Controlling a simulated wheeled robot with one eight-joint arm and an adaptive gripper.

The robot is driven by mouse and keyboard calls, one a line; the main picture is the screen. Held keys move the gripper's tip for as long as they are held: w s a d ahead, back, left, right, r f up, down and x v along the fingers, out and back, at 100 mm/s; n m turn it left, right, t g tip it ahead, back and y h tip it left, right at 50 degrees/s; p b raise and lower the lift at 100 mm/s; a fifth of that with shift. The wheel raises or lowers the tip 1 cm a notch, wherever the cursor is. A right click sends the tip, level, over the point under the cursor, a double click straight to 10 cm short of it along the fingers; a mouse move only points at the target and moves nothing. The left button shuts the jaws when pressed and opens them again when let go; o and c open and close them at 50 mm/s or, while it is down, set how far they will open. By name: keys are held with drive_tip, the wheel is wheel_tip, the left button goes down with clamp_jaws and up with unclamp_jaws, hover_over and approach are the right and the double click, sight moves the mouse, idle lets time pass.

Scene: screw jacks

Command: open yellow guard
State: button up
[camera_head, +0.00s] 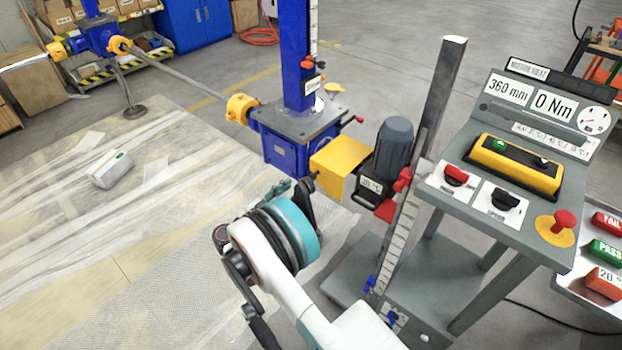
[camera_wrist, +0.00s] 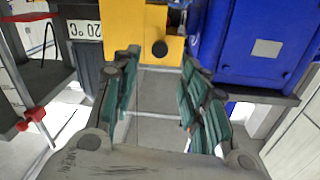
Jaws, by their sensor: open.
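The yellow guard (camera_head: 341,160) is a box-shaped cover between the blue screw jack (camera_head: 287,150) and the dark grey motor (camera_head: 393,150). In the wrist view the guard (camera_wrist: 130,22) fills the top middle, with a black round knob (camera_wrist: 160,48) at its lower edge. It looks closed. My gripper (camera_head: 300,190) is just in front of and below the guard in the head view, partly hidden by my wrist. In the wrist view my gripper (camera_wrist: 160,65) is open, with its green-padded fingers apart and the knob between the tips. I cannot tell whether either finger touches the knob.
The control console (camera_head: 490,175) and its slanted grey post (camera_head: 440,100) stand close at right. A red clamp (camera_head: 403,180) sits beside the motor. The translucent sheet (camera_head: 60,240) covers the floor at left, with a small grey-white box (camera_head: 111,170) on it.

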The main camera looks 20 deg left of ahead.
sight(311, 178)
drive_tip(key=b+x, duration=0.2)
drive_tip(key=x, duration=0.7)
drive_tip(key=shift+w+d, duration=0.15)
drive_tip(key=shift+w, duration=0.15)
clamp_jaws()
